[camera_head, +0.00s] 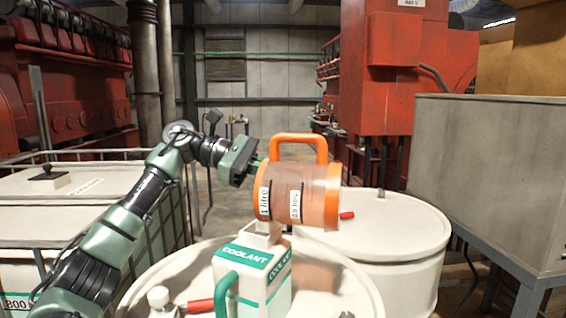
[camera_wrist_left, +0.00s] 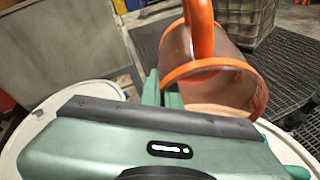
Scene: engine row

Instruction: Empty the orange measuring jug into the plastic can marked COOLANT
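The orange measuring jug (camera_head: 317,195) has a see-through brownish body, orange end bands and an orange handle on top. It is tipped onto its side in the air above the COOLANT can (camera_head: 240,270). My left gripper (camera_head: 256,165) meets its left end and appears shut on it; the fingertips are partly hidden. In the left wrist view, the green fingers (camera_wrist_left: 168,92) are against the jug (camera_wrist_left: 215,80) beside its orange rim. The white can stands upright on a drum, its pale neck just under the jug's left end. No liquid stream is clearly visible. My right gripper is out of view.
The can stands on a white drum lid (camera_head: 340,285) with a red-handled fitting (camera_head: 200,305) nearby. Another white drum (camera_head: 395,240) is behind right, a caged tank (camera_head: 70,215) left, and a grey cabinet (camera_head: 490,180) right. The aisle behind is open.

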